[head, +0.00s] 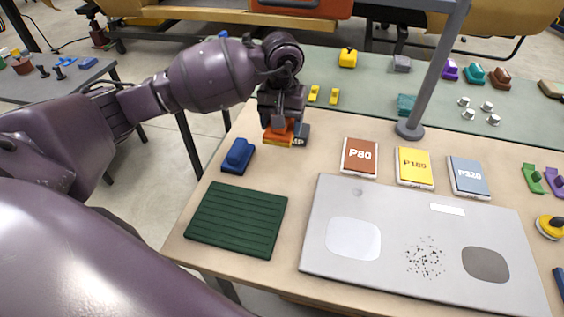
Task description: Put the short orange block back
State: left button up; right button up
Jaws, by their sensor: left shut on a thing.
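My left gripper (282,120) points down near the back left part of the wooden table. It is shut on the short orange block (276,135), whose lower edge looks yellow. The block is at or just above a dark grey pad (301,138) with white letters, of which "MP" shows. The gripper and block hide the rest of this pad. I cannot tell whether the block touches it. My right gripper is not in view.
A blue block (238,156) and a green ribbed mat (237,219) lie nearby. Pads marked P80 (360,157), P180 (414,167) and one in blue-grey (468,176) stand right. A grey panel (385,268) lies in front; a grey post (435,75) rises behind.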

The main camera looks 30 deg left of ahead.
pick_arm(q)
send_over(282, 169)
notch_tip(282, 169, down, 8)
jog(key=shift+f, duration=2.6)
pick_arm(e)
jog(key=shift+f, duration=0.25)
pick_arm(q)
jog(key=shift+f+b, duration=0.15)
jog(key=shift+b, duration=0.15)
jog(key=o, duration=1)
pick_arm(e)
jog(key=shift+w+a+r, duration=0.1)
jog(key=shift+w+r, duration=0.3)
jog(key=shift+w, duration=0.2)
